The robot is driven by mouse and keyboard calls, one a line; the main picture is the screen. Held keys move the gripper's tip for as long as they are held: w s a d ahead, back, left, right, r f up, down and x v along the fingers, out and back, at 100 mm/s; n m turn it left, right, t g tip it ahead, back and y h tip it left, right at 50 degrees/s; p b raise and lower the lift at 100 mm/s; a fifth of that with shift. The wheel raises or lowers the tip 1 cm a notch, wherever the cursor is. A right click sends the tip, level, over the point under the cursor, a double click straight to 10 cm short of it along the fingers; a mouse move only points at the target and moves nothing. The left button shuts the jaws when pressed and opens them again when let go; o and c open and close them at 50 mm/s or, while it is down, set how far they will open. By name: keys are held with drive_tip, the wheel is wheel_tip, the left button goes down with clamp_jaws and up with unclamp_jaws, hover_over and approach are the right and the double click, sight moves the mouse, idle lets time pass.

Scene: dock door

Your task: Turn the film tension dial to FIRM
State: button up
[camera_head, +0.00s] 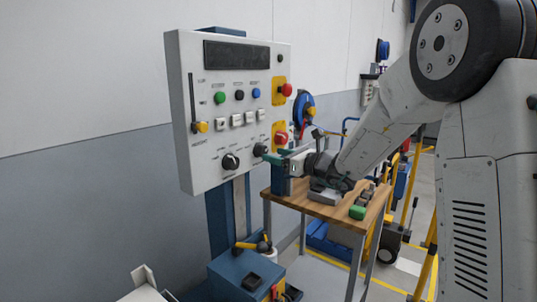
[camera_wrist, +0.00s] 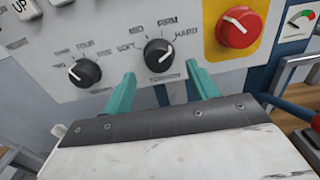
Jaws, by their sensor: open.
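The film tension dial (camera_wrist: 158,52) is a black round knob on the pale control panel (camera_head: 185,170). SOFT, MED, FIRM and HARD are printed around it in the wrist view. In the head view the dial (camera_head: 260,149) sits at the panel's lower right, just beyond my fingertips. My gripper (camera_wrist: 162,80) is open and empty, its two green fingers apart. The dial shows between and just beyond the fingertips; contact is not visible.
A second black dial (camera_wrist: 84,72) is left of the tension dial. A red knob on a yellow plate (camera_wrist: 236,28) is close on the right. White push buttons (camera_head: 236,120) are above. A wooden table (camera_head: 322,208) with small items stands below my arm.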

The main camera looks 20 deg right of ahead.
sight(265, 152)
drive_tip(key=shift+x, duration=1.9)
drive_tip(key=shift+a, duration=0.1)
drive_tip(key=c, duration=1)
drive_tip(key=shift+n, duration=0.3)
drive_tip(key=n, duration=0.3)
drive_tip(key=shift+n, duration=2.1)
